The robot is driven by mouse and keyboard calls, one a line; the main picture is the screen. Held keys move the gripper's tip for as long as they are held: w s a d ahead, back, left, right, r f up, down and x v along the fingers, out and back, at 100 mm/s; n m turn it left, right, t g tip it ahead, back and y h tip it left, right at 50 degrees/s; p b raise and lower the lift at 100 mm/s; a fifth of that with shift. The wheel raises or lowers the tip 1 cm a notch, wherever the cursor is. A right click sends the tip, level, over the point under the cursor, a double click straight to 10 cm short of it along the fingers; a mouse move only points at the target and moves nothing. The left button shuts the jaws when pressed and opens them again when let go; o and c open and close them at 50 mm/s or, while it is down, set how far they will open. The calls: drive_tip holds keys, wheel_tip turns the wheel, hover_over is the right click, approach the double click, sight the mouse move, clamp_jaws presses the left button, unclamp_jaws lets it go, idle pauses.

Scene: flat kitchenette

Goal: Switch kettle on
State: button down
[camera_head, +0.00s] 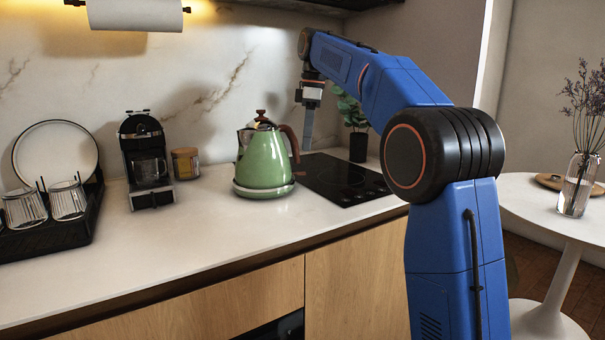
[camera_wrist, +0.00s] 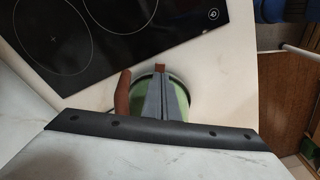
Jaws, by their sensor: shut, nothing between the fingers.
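The green kettle (camera_head: 264,160) stands upright on its round base (camera_head: 264,190) on the counter, left of the hob. It has a brown lid knob (camera_head: 261,114) and a brown handle (camera_head: 292,143) on its right side. My gripper (camera_head: 307,146) points down just right of the handle, with its fingers together and empty. In the wrist view, the gripper fingers (camera_wrist: 163,82) cover part of the kettle (camera_wrist: 139,94), and the brown handle (camera_wrist: 122,96) shows to their left. I cannot tell whether the fingers touch the kettle. The switch is not discernible.
The black hob (camera_head: 343,178) lies right of the kettle, with a potted plant (camera_head: 358,146) behind it. A coffee machine (camera_head: 146,160), a jar (camera_head: 185,163) and a black rack with glasses (camera_head: 68,232) stand to the left. The front counter (camera_head: 190,238) is clear.

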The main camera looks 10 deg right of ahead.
sight(301, 173)
drive_tip(key=shift+a+f, duration=0.15)
drive_tip(key=shift+f, duration=1.35)
drive_tip(key=shift+a+f, duration=0.15)
drive_tip(key=shift+f, duration=1.3)
drive_tip(key=shift+f, duration=0.75)
drive_tip(key=shift+d, duration=0.1)
drive_tip(key=shift+s+d+r, duration=0.2)
drive_tip(key=shift+d+r, duration=0.1)
drive_tip(key=shift+d, duration=0.4)
drive_tip(key=shift+s+d+r, duration=0.15)
drive_tip(key=shift+d+r, duration=0.1)
drive_tip(key=shift+d, duration=0.4)
